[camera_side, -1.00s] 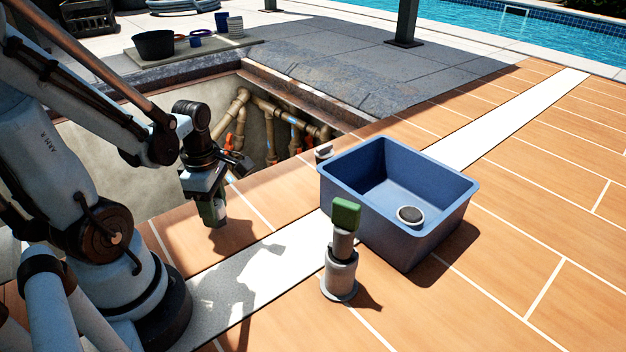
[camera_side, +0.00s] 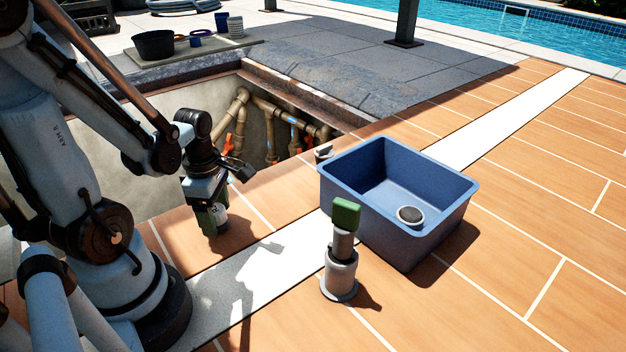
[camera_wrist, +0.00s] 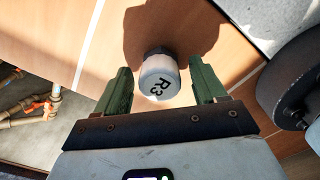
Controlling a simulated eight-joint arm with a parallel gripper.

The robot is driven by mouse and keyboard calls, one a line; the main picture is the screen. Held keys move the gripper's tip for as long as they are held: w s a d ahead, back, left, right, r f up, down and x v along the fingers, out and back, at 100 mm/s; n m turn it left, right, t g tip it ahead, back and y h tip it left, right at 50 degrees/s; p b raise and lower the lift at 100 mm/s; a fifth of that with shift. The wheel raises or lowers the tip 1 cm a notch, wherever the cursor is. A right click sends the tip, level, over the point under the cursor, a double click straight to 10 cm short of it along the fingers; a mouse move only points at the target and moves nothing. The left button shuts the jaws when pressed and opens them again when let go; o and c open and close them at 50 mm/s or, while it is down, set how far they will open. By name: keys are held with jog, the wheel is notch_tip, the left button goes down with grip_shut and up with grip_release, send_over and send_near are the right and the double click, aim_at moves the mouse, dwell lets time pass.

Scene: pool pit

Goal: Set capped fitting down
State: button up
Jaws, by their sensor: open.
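The capped fitting (camera_wrist: 159,78), a pale cylinder marked R3 with a dark collar, shows between the fingers in the wrist view. It is partly visible beside the green fingers in the side view (camera_side: 221,213), low over or on the orange deck; I cannot tell whether it touches. My gripper (camera_side: 211,222) is open around it. In the wrist view my gripper (camera_wrist: 163,82) has a gap on both sides of the fitting.
A blue bin (camera_side: 385,215) with a dark-topped round piece (camera_side: 410,215) stands to the right. A grey stand with a green block on top (camera_side: 343,250) is in front of it. The open pit with pipes (camera_side: 270,130) lies behind my gripper.

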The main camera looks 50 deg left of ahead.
aim_at(214, 209)
jog(key=shift+r, duration=0.1)
jog(key=shift+r, duration=6)
jog(key=w+d+m+t, duration=0.3)
jog(key=w+d+m, duration=0.2)
jog(key=m, duration=0.8)
jog(key=w+d+m+t, duration=0.4)
jog(key=w+d+m, duration=0.1)
jog(key=m, duration=0.8)
jog(key=shift+d+r+m, duration=0.2)
jog(key=shift+d+m, duration=0.2)
jog(key=shift+d, duration=0.15)
